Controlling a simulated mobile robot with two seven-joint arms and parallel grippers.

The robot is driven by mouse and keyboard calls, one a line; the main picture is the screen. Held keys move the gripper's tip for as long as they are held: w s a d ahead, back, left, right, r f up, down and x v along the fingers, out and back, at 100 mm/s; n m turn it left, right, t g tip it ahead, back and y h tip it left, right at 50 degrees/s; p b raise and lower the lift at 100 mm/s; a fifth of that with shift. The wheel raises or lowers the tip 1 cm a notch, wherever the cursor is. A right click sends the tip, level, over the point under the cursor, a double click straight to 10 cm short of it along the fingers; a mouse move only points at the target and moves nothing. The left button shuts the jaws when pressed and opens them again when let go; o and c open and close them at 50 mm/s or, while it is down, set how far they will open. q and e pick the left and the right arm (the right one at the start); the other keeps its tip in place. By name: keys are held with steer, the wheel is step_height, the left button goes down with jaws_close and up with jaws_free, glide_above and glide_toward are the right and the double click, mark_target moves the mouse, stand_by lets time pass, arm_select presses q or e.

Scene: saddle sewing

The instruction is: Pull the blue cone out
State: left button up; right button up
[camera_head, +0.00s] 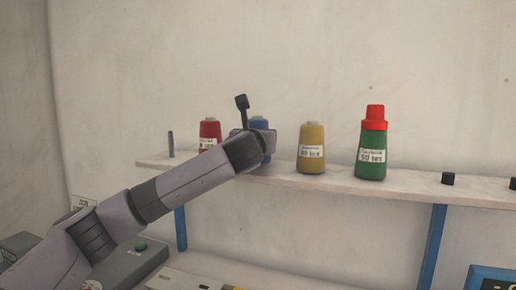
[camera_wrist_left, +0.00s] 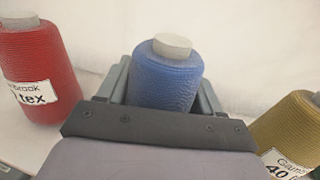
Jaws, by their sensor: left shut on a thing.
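The blue cone (camera_head: 259,123) stands on the shelf between the red cone and the yellow cone, mostly hidden behind my left wrist in the head view. In the left wrist view the blue cone (camera_wrist_left: 167,75) sits upright between the fingers of my left gripper (camera_wrist_left: 165,88), which is shut on it. My right gripper is not in either view.
The red cone (camera_head: 210,133) is close on the left, the yellow cone (camera_head: 311,148) close on the right. Small dark blocks sit at the shelf's right end. A machine box (camera_head: 130,262) lies below.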

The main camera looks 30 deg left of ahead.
arm_select(q)
steer(key=shift+r+p, duration=1.2)
steer(key=shift+r, duration=2.7)
steer(key=shift+r, duration=0.15)
steer(key=shift+r, duration=2)
steer(key=shift+d+f, duration=0.1)
steer(key=shift+f, duration=0.05)
